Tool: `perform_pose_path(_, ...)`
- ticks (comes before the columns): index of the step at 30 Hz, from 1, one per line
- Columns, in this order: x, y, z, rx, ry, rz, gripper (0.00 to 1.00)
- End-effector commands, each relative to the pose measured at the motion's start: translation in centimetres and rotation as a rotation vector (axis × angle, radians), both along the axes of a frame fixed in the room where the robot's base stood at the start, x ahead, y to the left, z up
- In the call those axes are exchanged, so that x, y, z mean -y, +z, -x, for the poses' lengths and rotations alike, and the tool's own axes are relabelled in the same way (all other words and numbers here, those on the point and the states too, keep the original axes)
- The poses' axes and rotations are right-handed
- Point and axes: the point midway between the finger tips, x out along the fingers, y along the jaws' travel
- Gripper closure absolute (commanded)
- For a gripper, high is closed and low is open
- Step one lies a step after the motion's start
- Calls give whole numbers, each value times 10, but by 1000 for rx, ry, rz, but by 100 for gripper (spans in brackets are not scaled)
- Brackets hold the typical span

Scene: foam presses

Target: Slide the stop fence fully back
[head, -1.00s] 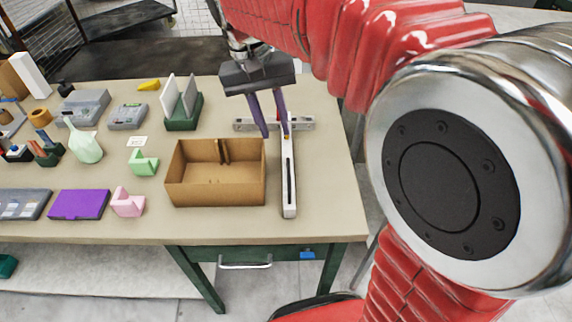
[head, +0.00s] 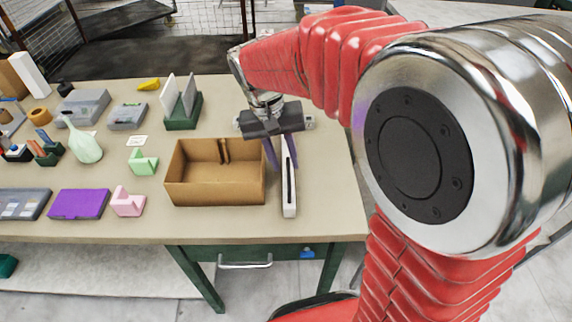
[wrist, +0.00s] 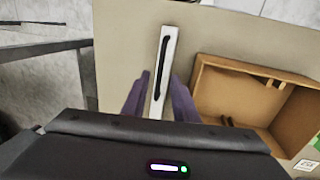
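In the wrist view the white rail (wrist: 163,60) runs between the two fingertips of my gripper (wrist: 160,75). I cannot tell whether the fingers touch anything.
An open cardboard box (head: 215,192) stands close left of the rail; it also shows in the wrist view (wrist: 215,88). A green holder with pale plates (head: 182,118) is behind the box. The table's right edge is near, with clear surface right of the rail.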

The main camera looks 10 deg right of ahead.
Motion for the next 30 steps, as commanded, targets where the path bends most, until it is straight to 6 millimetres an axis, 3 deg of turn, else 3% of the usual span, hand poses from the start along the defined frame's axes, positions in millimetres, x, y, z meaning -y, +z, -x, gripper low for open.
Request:
perform_pose_path(6,4,-22,1,0,-1,0,74)
perform_pose_path(17,5,-25,1,0,0,0,74)
perform_pose_path(27,5,-25,1,0,0,0,98)
perform_pose_path(30,5,-25,1,1,0,0,100)
